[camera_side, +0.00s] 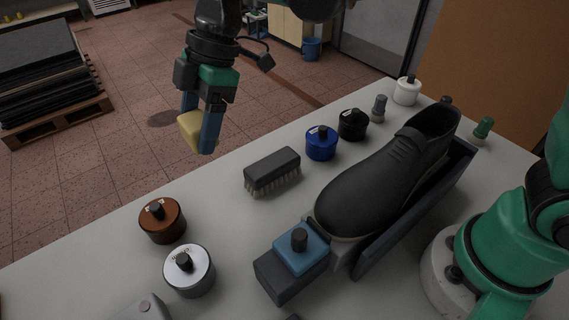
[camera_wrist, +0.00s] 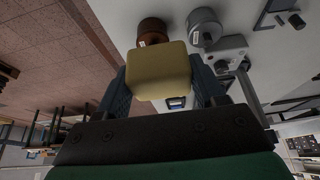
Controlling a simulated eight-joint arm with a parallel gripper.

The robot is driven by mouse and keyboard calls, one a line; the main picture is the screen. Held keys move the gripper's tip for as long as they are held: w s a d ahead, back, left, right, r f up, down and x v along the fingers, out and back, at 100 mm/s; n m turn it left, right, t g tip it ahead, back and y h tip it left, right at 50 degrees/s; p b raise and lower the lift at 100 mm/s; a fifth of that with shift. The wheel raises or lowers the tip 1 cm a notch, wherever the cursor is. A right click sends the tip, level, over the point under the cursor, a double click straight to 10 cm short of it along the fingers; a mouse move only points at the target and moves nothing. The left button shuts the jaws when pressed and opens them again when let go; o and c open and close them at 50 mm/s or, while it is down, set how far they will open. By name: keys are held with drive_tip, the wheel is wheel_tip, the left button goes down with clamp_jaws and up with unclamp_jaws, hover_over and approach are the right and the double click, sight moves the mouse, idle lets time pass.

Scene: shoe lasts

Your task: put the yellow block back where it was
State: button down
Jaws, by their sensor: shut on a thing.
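The yellow block (camera_side: 191,131) is held between the blue fingers of my gripper (camera_side: 200,130), raised in the air by the far left edge of the table in the side view. My gripper is shut on it. In the wrist view the yellow block (camera_wrist: 158,70) fills the space between the fingers of my gripper (camera_wrist: 158,80), and it hides part of the scene behind it. The block's former spot cannot be told from these frames.
A brush (camera_side: 272,170), a brown tin (camera_side: 162,220), a silver tin (camera_side: 188,270), a blue tin (camera_side: 321,142) and a black tin (camera_side: 352,124) stand on the pale table (camera_side: 225,225). A black shoe (camera_side: 385,180) is at the right. Bare tabletop lies between brush and brown tin.

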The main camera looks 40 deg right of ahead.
sight(216, 212)
wheel_tip(216, 212, down, 15)
drive_tip(key=shift+f, duration=0.1)
idle(0.4)
drive_tip(key=shift+c, duration=0.5)
unclamp_jaws()
drive_tip(key=shift+f, duration=0.15)
drive_tip(key=v, duration=1.2)
drive_tip(key=s+d+r+m+t+h, duration=0.1)
drive_tip(key=s+d+m+t+h, duration=0.1)
drive_tip(key=d+m, duration=0.6)
drive_tip(key=s+d+r+m+t+h, duration=0.1)
drive_tip(key=s+d+m+t+h, duration=0.1)
drive_tip(key=s+d+m+t, duration=0.3)
drive_tip(key=shift+s+d+r+m+h, duration=0.3)
drive_tip(key=shift+s+d+m, duration=0.15)
drive_tip(key=shift+d+m, duration=1.75)
